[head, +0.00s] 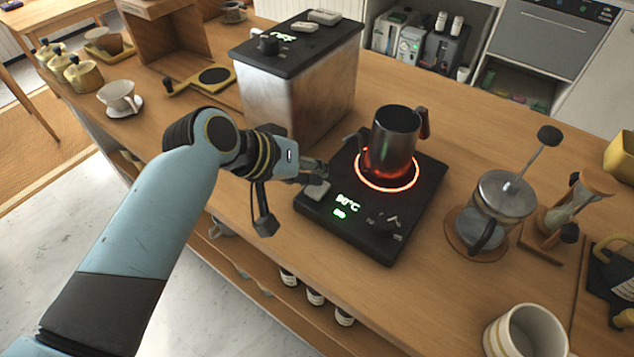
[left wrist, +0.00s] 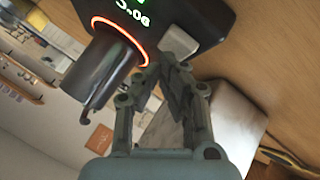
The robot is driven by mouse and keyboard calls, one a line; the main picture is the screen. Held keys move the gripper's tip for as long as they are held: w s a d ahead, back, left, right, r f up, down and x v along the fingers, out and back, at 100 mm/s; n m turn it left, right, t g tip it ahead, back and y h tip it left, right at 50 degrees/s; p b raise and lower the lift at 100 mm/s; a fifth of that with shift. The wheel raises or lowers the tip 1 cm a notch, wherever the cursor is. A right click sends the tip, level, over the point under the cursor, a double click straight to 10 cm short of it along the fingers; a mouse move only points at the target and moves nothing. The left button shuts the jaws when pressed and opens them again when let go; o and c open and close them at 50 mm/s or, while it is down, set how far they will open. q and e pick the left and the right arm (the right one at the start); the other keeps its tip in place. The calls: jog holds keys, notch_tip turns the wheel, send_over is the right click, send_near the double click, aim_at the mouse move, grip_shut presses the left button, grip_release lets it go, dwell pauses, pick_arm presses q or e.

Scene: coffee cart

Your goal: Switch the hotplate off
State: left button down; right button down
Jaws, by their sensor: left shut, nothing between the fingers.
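The hotplate (head: 372,239) is a flat black unit on the wooden counter. Its ring (head: 408,184) glows orange-red and its green display (head: 347,203) is lit with a temperature. A dark metal pitcher (head: 396,138) stands on the ring; it also shows in the left wrist view (left wrist: 98,72). A pale grey switch (head: 318,191) sits at the hotplate's left corner and shows in the left wrist view (left wrist: 180,42). My left gripper (head: 322,172) is shut and empty, its fingertips (left wrist: 176,68) close to this switch; contact cannot be told. My right gripper is not in view.
A metal box machine (head: 300,90) with a black top stands behind my left gripper. A French press (head: 494,210) and hourglass (head: 574,208) are right of the hotplate. A striped cup (head: 524,335) stands at the front right. The counter before the hotplate is clear.

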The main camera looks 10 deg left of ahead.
pick_arm(q)
jog(key=shift+f, duration=0.4)
jog(key=shift+r, duration=0.1)
jog(key=shift+r+p, duration=0.95)
jog(key=shift+p, duration=0.15)
notch_tip(320, 180, up, 6)
jog(key=p, duration=0.6)
